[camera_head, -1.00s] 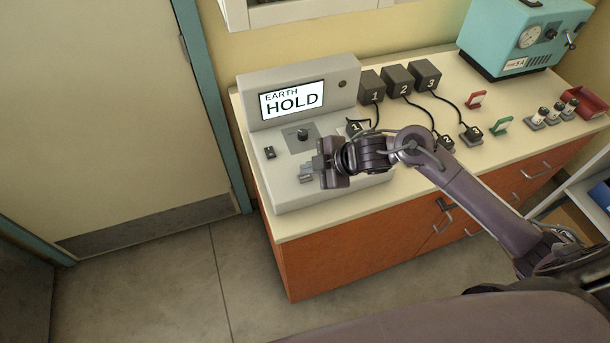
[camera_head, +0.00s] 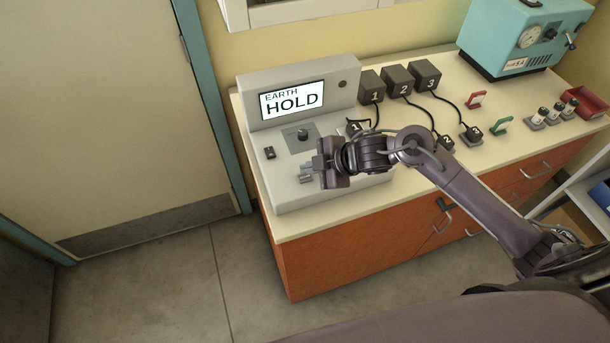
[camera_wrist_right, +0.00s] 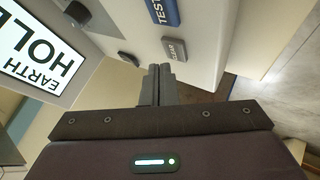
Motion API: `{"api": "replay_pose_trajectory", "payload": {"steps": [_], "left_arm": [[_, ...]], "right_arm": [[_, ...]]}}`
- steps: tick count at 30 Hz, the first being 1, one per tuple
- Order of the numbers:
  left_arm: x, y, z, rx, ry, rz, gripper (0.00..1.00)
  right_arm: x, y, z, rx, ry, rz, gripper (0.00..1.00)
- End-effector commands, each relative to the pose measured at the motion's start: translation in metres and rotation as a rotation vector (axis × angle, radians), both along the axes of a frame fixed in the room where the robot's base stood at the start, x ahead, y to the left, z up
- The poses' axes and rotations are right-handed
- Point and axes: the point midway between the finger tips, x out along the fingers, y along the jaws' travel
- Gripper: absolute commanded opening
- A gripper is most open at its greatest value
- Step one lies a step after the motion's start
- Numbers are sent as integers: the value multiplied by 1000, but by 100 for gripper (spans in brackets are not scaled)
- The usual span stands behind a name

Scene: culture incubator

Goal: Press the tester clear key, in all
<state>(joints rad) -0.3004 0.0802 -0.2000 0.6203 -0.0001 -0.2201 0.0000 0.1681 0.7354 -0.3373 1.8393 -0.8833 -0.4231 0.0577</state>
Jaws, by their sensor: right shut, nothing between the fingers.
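The grey tester (camera_head: 285,185) stands at the left end of the counter, its screen (camera_head: 291,101) reading "EARTH HOLD". In the right wrist view the grey key marked CLEAR (camera_wrist_right: 176,50) lies on the tester's face, just beyond my fingertips, beside the blue TEST key (camera_wrist_right: 163,11). My right gripper (camera_head: 312,170) is over the front of the tester; it also shows in the wrist view (camera_wrist_right: 158,72), shut and empty. A small gap appears between its tips and the CLEAR key; whether they touch is hard to tell. My left gripper is out of view.
A dark knob (camera_head: 303,135) and a small socket (camera_head: 269,153) are on the tester. Black numbered blocks (camera_head: 398,80) with cables stand to the right. A teal machine (camera_head: 525,38) stands at the back right. Red and green clips lie on the counter (camera_head: 450,88).

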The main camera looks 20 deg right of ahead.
Motion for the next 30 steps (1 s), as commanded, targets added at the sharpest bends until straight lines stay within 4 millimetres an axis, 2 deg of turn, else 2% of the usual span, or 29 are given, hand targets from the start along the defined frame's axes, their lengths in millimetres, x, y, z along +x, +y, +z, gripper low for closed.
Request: {"api": "replay_pose_trajectory", "payload": {"steps": [30], "left_arm": [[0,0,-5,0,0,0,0]], "right_arm": [[0,0,-10,0,0,0,0]]}}
